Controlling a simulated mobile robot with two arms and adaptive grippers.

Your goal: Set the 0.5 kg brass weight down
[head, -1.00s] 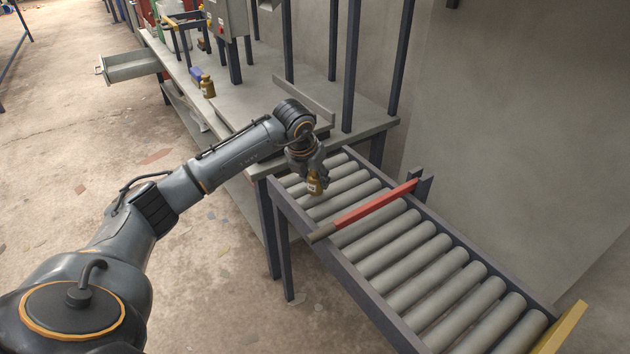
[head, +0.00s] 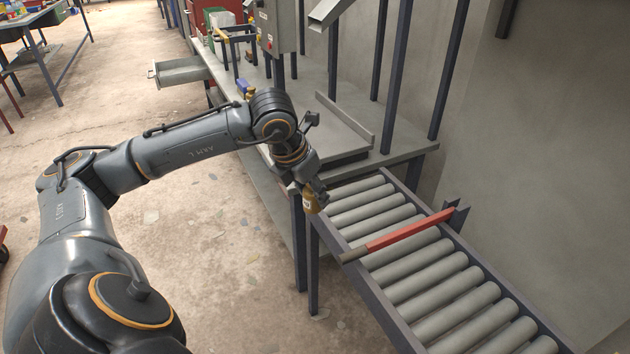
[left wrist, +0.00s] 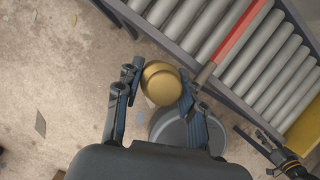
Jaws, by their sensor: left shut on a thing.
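In the left wrist view the weight (left wrist: 160,84) shows as a round golden shape between the fingers of my left gripper (left wrist: 157,92). There it appears over the floor, just outside the conveyor's side rail. A dark arm end with an orange ring, seemingly my right gripper (left wrist: 268,150), shows at the lower right of the wrist view. Its jaw state is unclear.
A red bar (head: 410,231) lies across the rollers. A grey bucket (left wrist: 190,126) stands on the floor beside the conveyor, partly hidden by my left gripper. A grey workbench (head: 395,152) adjoins the conveyor's far end.

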